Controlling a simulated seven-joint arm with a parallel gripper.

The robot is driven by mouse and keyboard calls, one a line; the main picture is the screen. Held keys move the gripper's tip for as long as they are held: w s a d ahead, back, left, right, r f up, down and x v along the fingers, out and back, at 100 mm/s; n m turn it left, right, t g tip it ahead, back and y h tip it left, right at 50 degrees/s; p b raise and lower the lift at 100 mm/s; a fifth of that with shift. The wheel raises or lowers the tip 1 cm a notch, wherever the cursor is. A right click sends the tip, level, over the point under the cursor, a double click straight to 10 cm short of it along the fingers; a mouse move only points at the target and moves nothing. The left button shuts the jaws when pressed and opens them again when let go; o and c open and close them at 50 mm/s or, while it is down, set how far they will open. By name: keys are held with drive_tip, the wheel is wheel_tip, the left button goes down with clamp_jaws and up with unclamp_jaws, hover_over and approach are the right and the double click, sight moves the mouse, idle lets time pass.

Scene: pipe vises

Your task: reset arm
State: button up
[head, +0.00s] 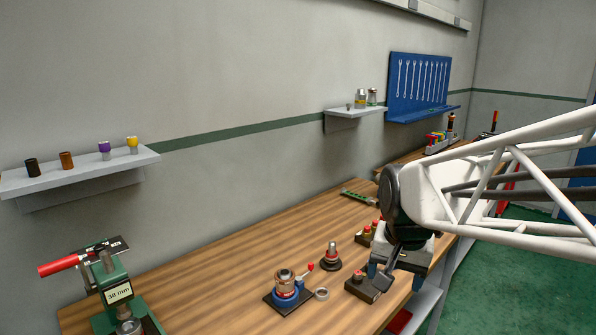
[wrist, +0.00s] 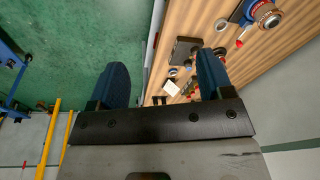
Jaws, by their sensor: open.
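My gripper (head: 396,276) hangs over the right front part of the wooden bench (head: 225,245) in the head view. In the wrist view my gripper (wrist: 162,62) shows its two blue fingers wide apart with nothing between them. A dark block (head: 369,288) lies on the bench just below and left of the fingers in the head view; I cannot tell the exact gap. My white lattice arm reaches in from the right and hides part of the bench behind it.
A green vise (head: 118,295) with a red handle stands at the left. A blue-collared fixture (head: 286,289), a loose ring (head: 321,294) and a dark-based post (head: 331,257) stand mid-bench. Wall shelves (head: 80,174) hold small parts. Green floor (wrist: 95,30) lies beyond the bench edge.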

drive_tip(key=s+f+n, duration=0.3)
drive_tip(key=s+n, duration=0.1)
drive_tip(key=s, duration=1)
drive_tip(key=shift+d+t, duration=0.3)
drive_tip(key=shift+d, duration=0.1)
